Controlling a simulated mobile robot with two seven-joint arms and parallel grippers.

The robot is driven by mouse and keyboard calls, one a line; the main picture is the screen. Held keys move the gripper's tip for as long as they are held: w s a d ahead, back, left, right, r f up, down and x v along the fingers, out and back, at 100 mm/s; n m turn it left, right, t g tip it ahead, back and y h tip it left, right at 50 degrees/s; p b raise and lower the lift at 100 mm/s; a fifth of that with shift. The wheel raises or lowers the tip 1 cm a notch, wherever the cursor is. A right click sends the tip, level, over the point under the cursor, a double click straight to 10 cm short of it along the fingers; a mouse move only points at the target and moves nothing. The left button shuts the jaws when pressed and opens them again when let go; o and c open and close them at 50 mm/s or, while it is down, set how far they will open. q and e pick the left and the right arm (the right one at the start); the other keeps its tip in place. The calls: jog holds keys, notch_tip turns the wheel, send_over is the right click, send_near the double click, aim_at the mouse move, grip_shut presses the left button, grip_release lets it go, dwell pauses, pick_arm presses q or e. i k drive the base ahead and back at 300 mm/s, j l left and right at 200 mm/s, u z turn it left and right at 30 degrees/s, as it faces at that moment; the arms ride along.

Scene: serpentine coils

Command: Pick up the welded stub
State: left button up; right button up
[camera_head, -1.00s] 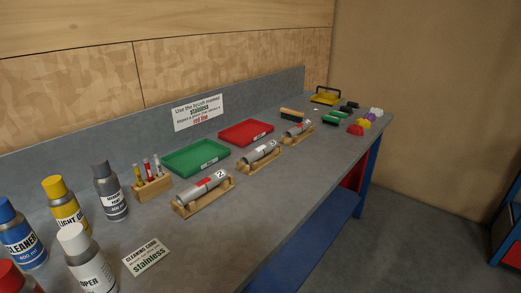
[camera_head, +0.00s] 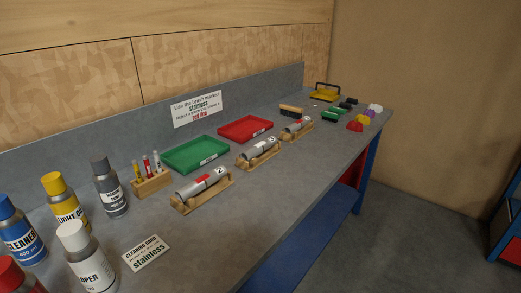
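A middle stub (camera_head: 258,148) lies behind the first, and a far stub (camera_head: 296,126) lies beyond that. All sit in a row along the bench. Neither of my grippers shows in this view.
A green tray (camera_head: 163,160) and red tray (camera_head: 222,130) stand behind the stubs. Spray cans, such as the grey can (camera_head: 110,190), crowd the left. A marker block (camera_head: 152,184), brush (camera_head: 291,110) and yellow caddy (camera_head: 325,96) are also present.

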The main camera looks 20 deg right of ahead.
aim_at(259, 148)
jog(key=i+l+u, duration=0.2)
jog(key=l+u, duration=0.2)
jog(key=l, duration=0.6)
jog(key=l+u, duration=0.35)
jog(key=l, duration=0.65)
jog(key=l+u, duration=0.4)
jog(key=l, duration=0.65)
